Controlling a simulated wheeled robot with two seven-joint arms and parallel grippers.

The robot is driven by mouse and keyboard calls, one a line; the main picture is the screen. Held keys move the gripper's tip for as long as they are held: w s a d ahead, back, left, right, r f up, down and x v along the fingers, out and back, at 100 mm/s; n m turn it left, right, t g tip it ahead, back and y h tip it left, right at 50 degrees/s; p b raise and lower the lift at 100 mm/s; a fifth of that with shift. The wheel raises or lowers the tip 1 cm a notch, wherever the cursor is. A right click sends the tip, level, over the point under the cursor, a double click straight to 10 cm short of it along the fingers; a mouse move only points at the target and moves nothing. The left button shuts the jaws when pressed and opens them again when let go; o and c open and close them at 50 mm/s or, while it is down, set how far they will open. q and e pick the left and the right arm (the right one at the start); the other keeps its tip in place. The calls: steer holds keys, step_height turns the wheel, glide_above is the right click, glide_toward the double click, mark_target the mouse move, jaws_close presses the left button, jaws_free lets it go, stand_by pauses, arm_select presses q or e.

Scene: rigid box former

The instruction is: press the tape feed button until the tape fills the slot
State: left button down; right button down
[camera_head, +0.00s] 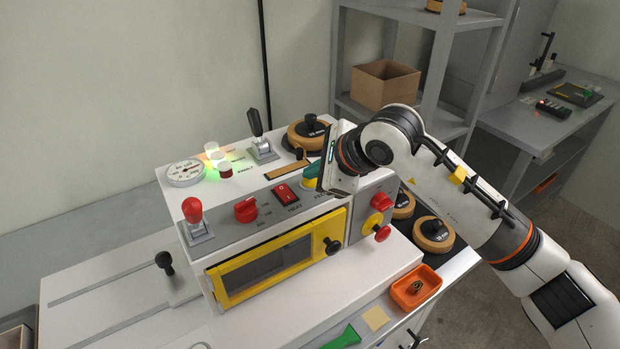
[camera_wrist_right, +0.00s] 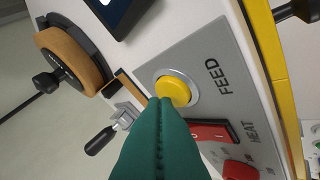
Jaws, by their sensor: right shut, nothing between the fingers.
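The yellow FEED button (camera_wrist_right: 173,92) sits in a pale ring on the machine's grey panel in the right wrist view. My right gripper (camera_wrist_right: 162,102) is shut and empty, with its green fingertips at the button's edge. I cannot tell whether they touch it. In the head view the right gripper (camera_head: 311,170) is over the panel and mostly hides the button. A tan tape roll (camera_head: 303,136) sits on the machine top. A tan strip (camera_head: 287,170) lies in front of it; how full the slot is cannot be told. My left gripper is not in view.
A red HEAT switch (camera_head: 286,193) and a red knob (camera_head: 246,210) are left of the button. A lever (camera_head: 256,124), a dial gauge (camera_head: 186,172) and a green-glowing lamp stand on top.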

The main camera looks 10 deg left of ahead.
mark_target(314, 184)
steer(key=shift+r, duration=0.45)
steer(key=shift+r, duration=0.1)
steer(key=shift+r+p, duration=1)
steer(key=shift+r, duration=1.45)
